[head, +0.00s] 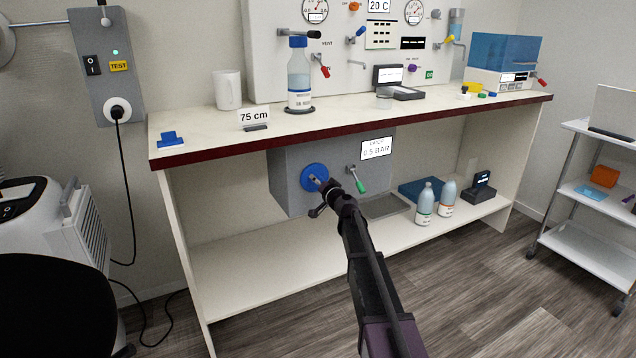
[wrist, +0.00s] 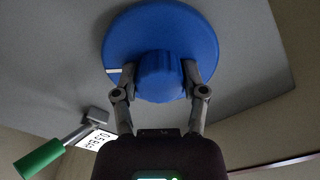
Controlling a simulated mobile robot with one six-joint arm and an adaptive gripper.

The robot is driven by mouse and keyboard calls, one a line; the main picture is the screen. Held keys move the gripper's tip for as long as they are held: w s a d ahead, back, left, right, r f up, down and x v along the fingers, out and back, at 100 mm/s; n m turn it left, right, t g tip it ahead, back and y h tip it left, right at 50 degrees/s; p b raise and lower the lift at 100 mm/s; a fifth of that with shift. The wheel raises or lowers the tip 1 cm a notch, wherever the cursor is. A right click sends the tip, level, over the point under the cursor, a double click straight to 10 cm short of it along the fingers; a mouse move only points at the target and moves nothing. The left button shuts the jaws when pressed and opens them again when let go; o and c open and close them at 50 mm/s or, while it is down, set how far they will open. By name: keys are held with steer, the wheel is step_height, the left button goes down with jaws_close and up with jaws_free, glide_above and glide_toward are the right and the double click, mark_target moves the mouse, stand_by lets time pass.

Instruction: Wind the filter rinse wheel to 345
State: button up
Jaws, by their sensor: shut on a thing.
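A round blue wheel (head: 309,171) sits on the front of a grey box under the counter. In the wrist view the blue wheel (wrist: 160,22) fills the upper middle, with a ridged blue hub (wrist: 160,82) standing out from it. My gripper (head: 322,186) reaches up to the wheel from the front. In the wrist view its two fingers (wrist: 159,72) are shut on the hub, one on each side. A small pale mark (wrist: 114,71) shows at the wheel's lower left edge. I cannot read any angle numbers on the wheel.
A green-handled lever (head: 360,185) sits just right of the wheel, also close by in the wrist view (wrist: 40,158). The counter edge (head: 350,132) overhangs above. Two bottles (head: 425,205) stand on the lower shelf, right.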

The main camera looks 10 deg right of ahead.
steer(key=m, duration=0.4)
steer(key=shift+w+a+m, duration=0.15)
steer(key=shift+w+m, duration=0.15)
steer(key=m, duration=0.4)
steer(key=shift+r+m, duration=0.1)
steer(key=shift+m, duration=0.2)
steer(key=m, duration=0.4)
steer(key=shift+m, duration=0.3)
steer(key=shift+w+r+m, duration=0.1)
steer(key=shift+m, duration=1.6)
steer(key=o, duration=1.1)
steer(key=shift+o, duration=0.2)
steer(key=shift+s, duration=0.35)
